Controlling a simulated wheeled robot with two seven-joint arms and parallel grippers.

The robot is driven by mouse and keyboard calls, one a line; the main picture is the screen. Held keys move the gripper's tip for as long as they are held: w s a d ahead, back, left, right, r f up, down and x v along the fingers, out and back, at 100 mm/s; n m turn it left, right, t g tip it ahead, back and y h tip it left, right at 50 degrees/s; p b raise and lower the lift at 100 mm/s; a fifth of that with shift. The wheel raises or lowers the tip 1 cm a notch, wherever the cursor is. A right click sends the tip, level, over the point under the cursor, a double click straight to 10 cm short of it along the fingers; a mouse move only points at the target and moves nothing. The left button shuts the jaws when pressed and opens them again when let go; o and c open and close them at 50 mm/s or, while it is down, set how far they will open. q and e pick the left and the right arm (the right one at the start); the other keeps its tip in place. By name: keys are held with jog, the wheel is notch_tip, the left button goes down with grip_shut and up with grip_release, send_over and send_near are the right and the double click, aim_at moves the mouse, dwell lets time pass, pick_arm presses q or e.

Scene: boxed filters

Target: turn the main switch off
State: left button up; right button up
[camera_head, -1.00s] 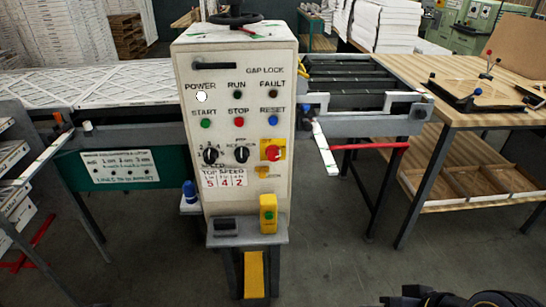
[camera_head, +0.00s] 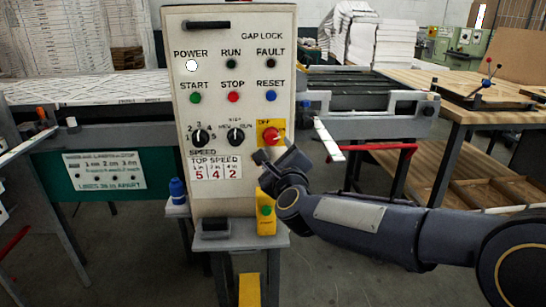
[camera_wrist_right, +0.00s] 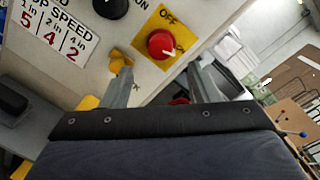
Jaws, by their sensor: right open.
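The main switch (camera_head: 270,134) is a red rotary knob on a yellow plate marked OFF, at the right edge of the white control panel (camera_head: 215,112). It also shows in the right wrist view (camera_wrist_right: 161,44), with a pale pointer mark on its face. My right gripper (camera_head: 275,153) is just below the switch in the head view. In the wrist view its two fingers (camera_wrist_right: 160,78) are apart, with nothing between them, and the knob lies beyond their tips, not touched. The white POWER lamp (camera_head: 191,66) looks lit. My left gripper is out of view.
A small yellow piece (camera_wrist_right: 121,60) sits below the switch plate, close to one finger. A yellow box with a green button (camera_head: 266,212) stands on a grey shelf below. A rail with a red bar (camera_head: 372,148) and a wooden table (camera_head: 440,88) are to the right.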

aim_at(273, 140)
jog(key=w, duration=0.5)
jog(key=w+p, duration=0.1)
jog(key=w, duration=0.1)
jog(key=shift+w+a, duration=0.3)
jog(key=shift+w, duration=0.1)
jog(key=shift+c, duration=0.2)
jog(key=c, duration=0.9)
